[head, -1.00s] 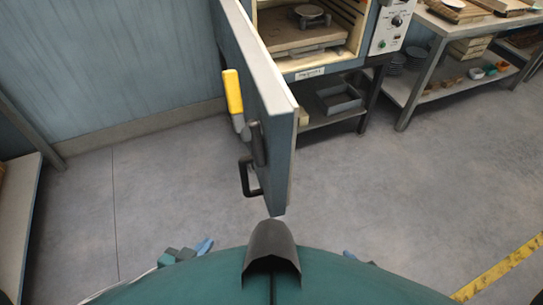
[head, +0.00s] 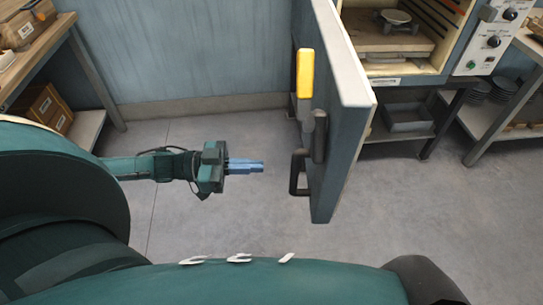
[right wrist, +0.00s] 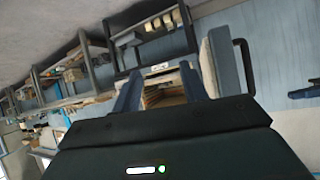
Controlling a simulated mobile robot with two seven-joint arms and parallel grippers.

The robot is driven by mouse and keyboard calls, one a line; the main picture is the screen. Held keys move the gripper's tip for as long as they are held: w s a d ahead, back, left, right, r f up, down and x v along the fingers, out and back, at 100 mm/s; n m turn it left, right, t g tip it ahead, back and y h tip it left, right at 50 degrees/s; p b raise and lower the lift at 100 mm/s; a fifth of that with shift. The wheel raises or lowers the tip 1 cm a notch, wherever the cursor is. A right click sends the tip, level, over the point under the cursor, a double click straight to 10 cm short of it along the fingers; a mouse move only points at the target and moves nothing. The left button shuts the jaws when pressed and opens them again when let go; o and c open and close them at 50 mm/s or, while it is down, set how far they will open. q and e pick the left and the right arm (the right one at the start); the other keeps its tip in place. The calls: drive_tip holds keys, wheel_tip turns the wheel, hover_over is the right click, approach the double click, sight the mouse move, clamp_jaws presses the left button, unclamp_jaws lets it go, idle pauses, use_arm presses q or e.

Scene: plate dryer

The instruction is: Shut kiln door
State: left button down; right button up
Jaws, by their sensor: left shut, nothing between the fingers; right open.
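The kiln door (head: 340,150) stands wide open, swung out from the kiln (head: 470,60) toward me. Its outer face carries a black loop handle (head: 296,178) and a yellow-topped lever (head: 305,75). My left gripper (head: 262,166) is shut and empty, to the left of the handle and apart from it. In the right wrist view, my right gripper (right wrist: 160,75) is open, its fingers framing the kiln opening. The door (right wrist: 225,62) and handle (right wrist: 244,66) stand to the right of those fingers. My right gripper is out of the head view.
Inside the kiln is a shelf (head: 385,42) with a small dish. A grey tray (head: 408,116) sits on the stand below. Shelving with boxes (head: 45,108) is at the left, another rack at the right. The floor between the left shelving and the door is clear.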

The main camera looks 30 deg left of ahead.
sight(321, 166)
use_arm(q)
drive_tip(key=p+x, duration=0.2)
drive_tip(key=x, duration=1)
drive_tip(key=shift+w+d, duration=0.1)
drive_tip(key=shift+d, duration=0.05)
